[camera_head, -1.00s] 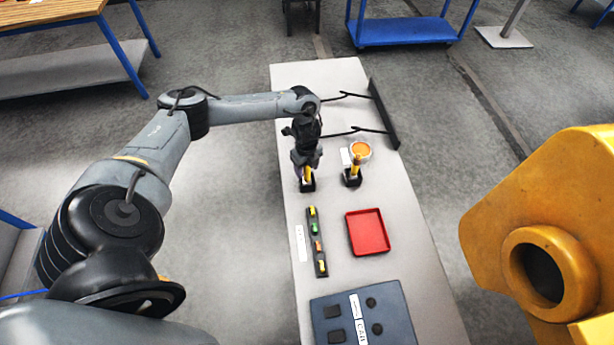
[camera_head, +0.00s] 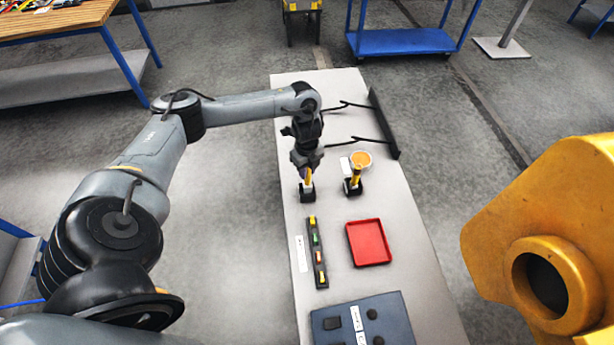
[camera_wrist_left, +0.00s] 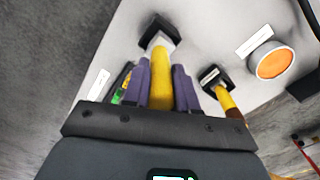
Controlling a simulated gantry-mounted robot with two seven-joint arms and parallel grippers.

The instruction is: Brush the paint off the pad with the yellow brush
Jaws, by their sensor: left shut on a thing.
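My left gripper (camera_head: 307,170) is shut on the handle of a yellow brush (camera_head: 306,182), which points down with its black end at the table. In the left wrist view, the yellow handle (camera_wrist_left: 160,80) sits between the purple fingers, with a pale collar and black block at its end. I cannot tell whether that end touches the table. A second yellow-handled brush (camera_head: 354,177) stands to the right, beside a round white-rimmed piece with an orange face (camera_head: 361,159). A dark blue-grey pad (camera_head: 390,314) with black shapes lies at the near end. My right gripper is out of view.
A red tray (camera_head: 369,243) and a dark strip with coloured pieces (camera_head: 317,253) lie nearer on the long pale table (camera_head: 412,265). A black rack (camera_head: 383,122) stands at the far right edge. A large yellow casting (camera_head: 545,240) is at the right.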

